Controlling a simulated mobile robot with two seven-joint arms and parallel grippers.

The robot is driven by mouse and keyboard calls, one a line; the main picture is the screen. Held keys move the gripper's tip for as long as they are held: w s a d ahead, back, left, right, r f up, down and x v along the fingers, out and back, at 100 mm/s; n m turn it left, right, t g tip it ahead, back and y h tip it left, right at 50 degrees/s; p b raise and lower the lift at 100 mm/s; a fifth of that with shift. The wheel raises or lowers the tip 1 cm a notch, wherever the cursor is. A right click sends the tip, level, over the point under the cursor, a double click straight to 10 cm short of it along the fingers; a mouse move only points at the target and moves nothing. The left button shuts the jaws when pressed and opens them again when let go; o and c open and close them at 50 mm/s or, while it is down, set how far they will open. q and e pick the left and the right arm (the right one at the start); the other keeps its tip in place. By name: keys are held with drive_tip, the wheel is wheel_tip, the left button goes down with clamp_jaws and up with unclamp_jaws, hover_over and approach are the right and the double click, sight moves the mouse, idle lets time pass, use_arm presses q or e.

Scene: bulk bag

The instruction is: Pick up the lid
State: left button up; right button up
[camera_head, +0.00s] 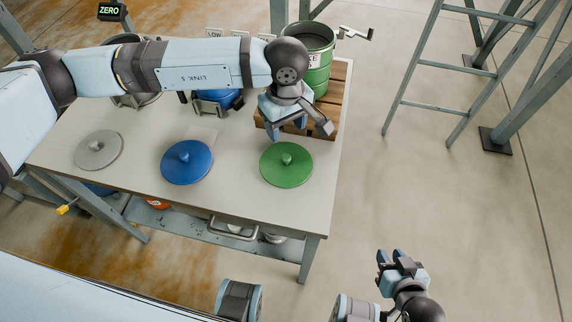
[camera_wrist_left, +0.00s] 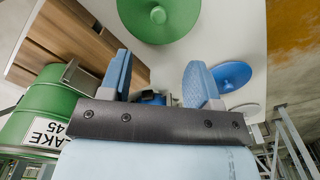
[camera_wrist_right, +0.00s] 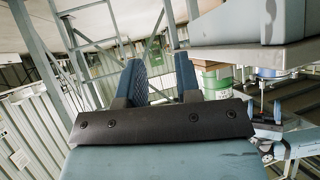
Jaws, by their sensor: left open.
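Three round lids with centre knobs lie flat on the table: a green lid (camera_head: 286,172), a blue lid (camera_head: 187,170) and a grey lid (camera_head: 98,150). My left gripper (camera_head: 287,128) is open and empty, above the table just behind the green lid and apart from it. In the left wrist view the green lid (camera_wrist_left: 158,22) is at the top and the blue lid (camera_wrist_left: 232,76) at the right, beyond the open jaws (camera_wrist_left: 157,80). My right gripper (camera_head: 390,256) is away from the table at the lower right, its fingers parted and empty.
A green drum (camera_head: 318,62) stands on a wooden pallet (camera_head: 328,112) at the table's back right. A blue container (camera_head: 216,100) sits behind my left arm. The bare table (camera_head: 240,195) is clear in front of the lids. A grey ladder frame (camera_head: 410,75) stands at right.

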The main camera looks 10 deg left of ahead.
sight(286, 157)
use_arm(q)
wheel_tip(286, 157, down, 8)
wheel_tip(286, 157, down, 5)
drive_tip(key=shift+w+r, duration=0.1)
drive_tip(key=c, duration=1)
